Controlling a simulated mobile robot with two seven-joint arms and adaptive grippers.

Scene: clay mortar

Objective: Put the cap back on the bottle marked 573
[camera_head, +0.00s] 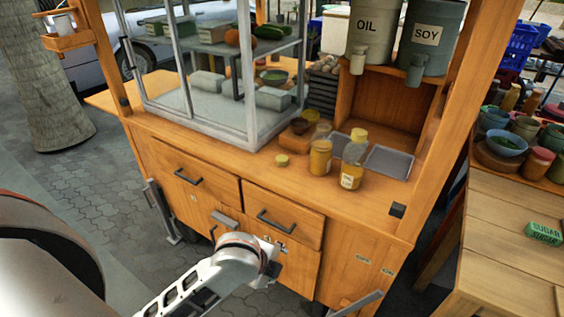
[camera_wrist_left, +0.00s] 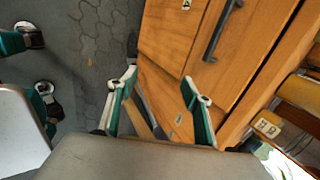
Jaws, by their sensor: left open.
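A small yellow cap (camera_head: 282,159) lies alone on the cart's wooden counter, left of two jars. One jar (camera_head: 320,157) with yellow contents and a clear upper part stands right of it. The other jar (camera_head: 351,176), with yellow contents and a pale label, stands nearer the front edge. A yellow lid (camera_head: 359,134) shows just behind it. The label numbers are too small to read. My left gripper (camera_wrist_left: 158,76) is open and empty in the left wrist view, beside the cart's drawer front, below the counter. My right gripper is not in view.
The glass case (camera_head: 220,110) stands on the counter to the left. Grey trays (camera_head: 389,162) lie right of the jars. OIL (camera_head: 373,28) and SOY (camera_head: 428,38) canisters stand above. Drawer handles (camera_head: 276,221) stick out in front. The counter front has some free room.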

